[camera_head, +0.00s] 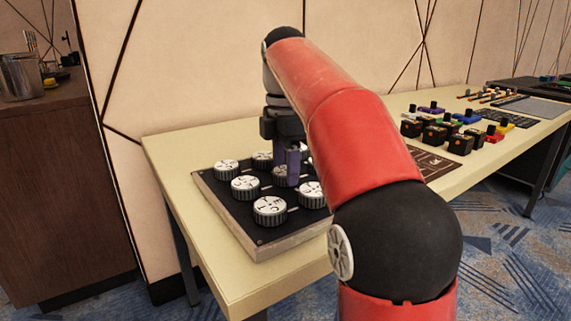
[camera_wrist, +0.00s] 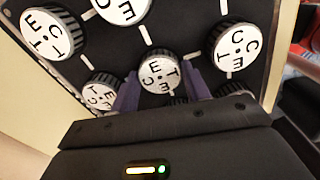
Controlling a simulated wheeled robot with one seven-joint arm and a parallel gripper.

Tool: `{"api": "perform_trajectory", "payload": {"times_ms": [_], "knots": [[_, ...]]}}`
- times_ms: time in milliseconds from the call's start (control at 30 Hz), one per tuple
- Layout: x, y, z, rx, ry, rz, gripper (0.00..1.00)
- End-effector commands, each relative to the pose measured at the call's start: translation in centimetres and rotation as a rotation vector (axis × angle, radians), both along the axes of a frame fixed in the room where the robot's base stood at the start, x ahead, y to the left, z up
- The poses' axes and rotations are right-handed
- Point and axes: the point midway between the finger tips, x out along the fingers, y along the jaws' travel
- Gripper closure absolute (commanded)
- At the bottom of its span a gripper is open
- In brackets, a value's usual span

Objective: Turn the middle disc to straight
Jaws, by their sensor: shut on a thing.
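The middle disc (camera_wrist: 159,72) has a white face with black letters, among them E, T and C, and a dark ridged rim. In the wrist view its letters look turned at an angle. My gripper (camera_wrist: 162,86) has one purple finger on each side of this disc and is shut on it. In the head view my gripper (camera_head: 288,178) points down over the middle of the dark disc board (camera_head: 235,212), and its fingers partly hide the middle disc (camera_head: 280,174).
Several similar lettered discs surround it, including a front one (camera_head: 269,209) and one at right in the wrist view (camera_wrist: 234,49). White lines mark the board between discs. Dark blocks (camera_head: 434,137) and coloured pieces stand farther right on the table (camera_head: 175,150).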

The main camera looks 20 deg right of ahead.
Motion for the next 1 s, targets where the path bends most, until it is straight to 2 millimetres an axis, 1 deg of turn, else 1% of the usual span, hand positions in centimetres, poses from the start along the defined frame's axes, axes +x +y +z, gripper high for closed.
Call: {"api": "perform_trajectory", "payload": {"times_ms": [167, 367, 567, 1000], "knots": [[-0.04, -0.01, 0.16, 0.000, 0.002, -0.027, 0.76], [-0.04, -0.03, 0.37, 0.000, 0.003, -0.124, 0.76], [-0.07, -0.03, 0.53, -0.001, 0.003, -0.287, 0.76], [-0.03, -0.03, 0.49, -0.001, 0.002, -0.705, 0.76]]}}
